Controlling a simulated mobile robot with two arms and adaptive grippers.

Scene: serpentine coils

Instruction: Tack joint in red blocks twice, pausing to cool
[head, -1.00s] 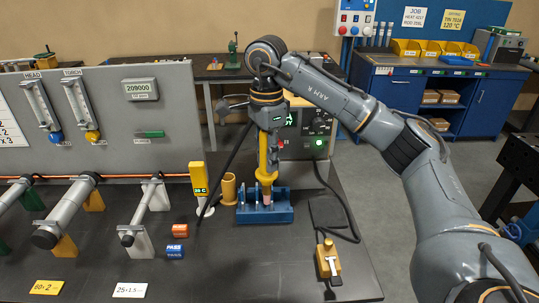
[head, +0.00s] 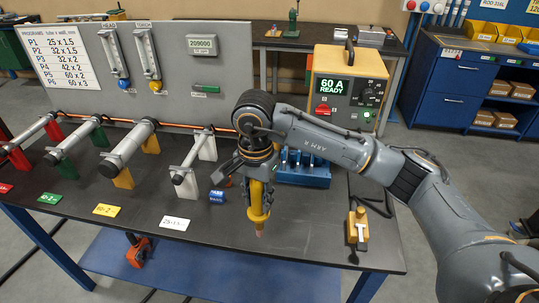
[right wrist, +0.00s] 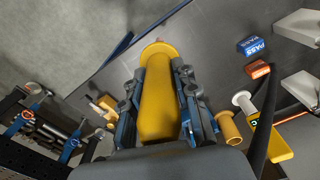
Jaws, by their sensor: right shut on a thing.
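My right gripper (head: 257,190) is shut on a yellow torch (head: 257,209) and holds it tip down over the front middle of the bench. In the right wrist view the yellow torch (right wrist: 160,102) lies between the two dark fingers. A grey tube (head: 33,132) rests on red blocks (head: 19,159) at the far left of the head view, cut off by the frame edge. The torch is well to the right of them and apart. The yellow thermometer (right wrist: 275,140) with a small display shows in the right wrist view. My left gripper is not in view.
Tubes on green (head: 68,167), yellow (head: 123,178) and white blocks (head: 185,182) stand between the torch and the red blocks. A welding power source (head: 345,88) reads 60 A READY. A blue stand (head: 303,172) and yellow switch (head: 357,228) are to the right.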

